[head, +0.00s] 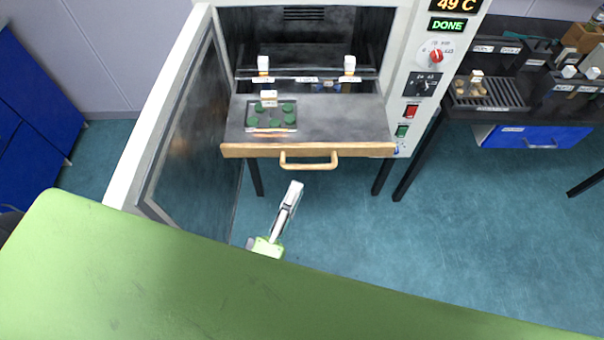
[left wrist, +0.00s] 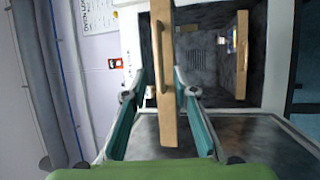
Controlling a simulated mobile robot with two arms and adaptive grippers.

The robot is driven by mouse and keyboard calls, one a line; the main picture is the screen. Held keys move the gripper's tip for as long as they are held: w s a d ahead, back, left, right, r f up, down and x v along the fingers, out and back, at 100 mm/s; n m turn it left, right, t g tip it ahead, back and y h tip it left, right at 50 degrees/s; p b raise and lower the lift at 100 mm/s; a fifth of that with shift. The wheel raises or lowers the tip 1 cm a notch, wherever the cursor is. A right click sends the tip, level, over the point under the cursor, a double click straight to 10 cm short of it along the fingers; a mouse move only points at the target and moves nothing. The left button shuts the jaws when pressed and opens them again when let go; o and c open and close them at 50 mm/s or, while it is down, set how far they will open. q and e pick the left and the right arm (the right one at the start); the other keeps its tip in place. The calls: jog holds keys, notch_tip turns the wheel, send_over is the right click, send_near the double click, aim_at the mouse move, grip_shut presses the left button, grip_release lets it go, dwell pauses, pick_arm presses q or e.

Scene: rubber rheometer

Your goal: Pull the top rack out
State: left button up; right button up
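The top rack (head: 345,112) is slid out of the oven. It is a dark shelf with a light wooden front and a wooden bar handle (head: 309,161). In the left wrist view, turned on its side, its wooden front (left wrist: 168,120) and handle (left wrist: 159,55) show between my fingers. A second wooden front with a handle (left wrist: 242,55) sits deeper in the oven, below the top one. My left gripper (head: 295,187) is in front of and below the top handle, apart from it. Its fingers (left wrist: 160,80) are spread and empty. My right gripper is not in view.
The oven door (head: 190,130) stands open on the left. A tray of green discs (head: 271,117) lies on the rack, with white-topped pieces (head: 263,65) behind. A green surface (head: 130,270) fills the front. A dark bench (head: 500,90) stands right. The display reads DONE.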

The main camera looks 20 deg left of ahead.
pick_arm(q)
jog(key=shift+v, duration=2.05)
jog(key=s+a+f+m+g+b, duration=0.1)
jog(key=s+f+m+g+b, duration=0.3)
jog(key=f, duration=1.3)
jog(key=s+f+m+g+p, duration=0.15)
jog(key=f+m+g, duration=0.45)
jog(key=f, duration=1)
jog(key=s+a+f+m+g+y+b, duration=0.1)
jog(key=s+a+f+m+g, duration=0.3)
jog(key=s+f, duration=0.5)
jog(key=s+a+f+m+g+y+b, duration=0.1)
jog(key=s+a+f+m+g, duration=0.3)
jog(key=s+f, duration=0.6)
jog(key=s+a+b, duration=0.1)
jog(key=a, duration=0.1)
jog(key=shift+a+g, duration=0.35)
jog(key=shift+g, duration=0.05)
